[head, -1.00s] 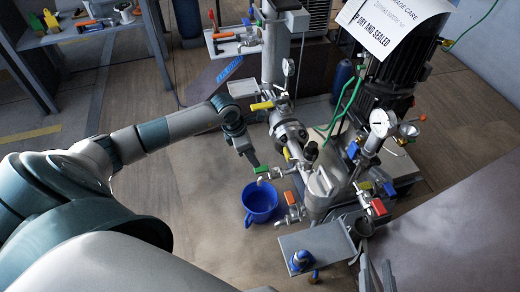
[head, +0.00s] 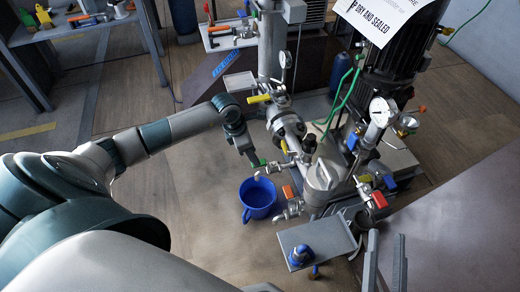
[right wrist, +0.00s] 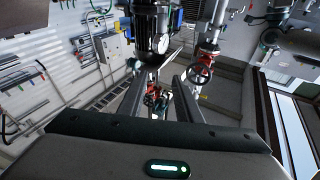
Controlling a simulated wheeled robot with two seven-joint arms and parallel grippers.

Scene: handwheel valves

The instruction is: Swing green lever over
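The green lever (head: 263,162) sits on a small metal valve at the left side of the pipe assembly, above the blue bucket. Only a small green patch of it shows in the head view. My left gripper (head: 253,161) points down right beside it and seems to touch it or partly cover it; its finger gap is too small to judge. My right gripper (head: 385,264) is at the bottom right of the head view, its two fingers apart and nothing between them. Its spread fingers also show in the right wrist view (right wrist: 160,98).
The blue bucket (head: 258,197) stands on the floor below the valve. Near it are an orange lever (head: 288,192), yellow lever (head: 260,98), red lever (head: 379,199) and blue lever (head: 390,182). A metal plate (head: 322,241) carries a blue-topped fitting. The large grey surface (head: 460,230) fills the right.

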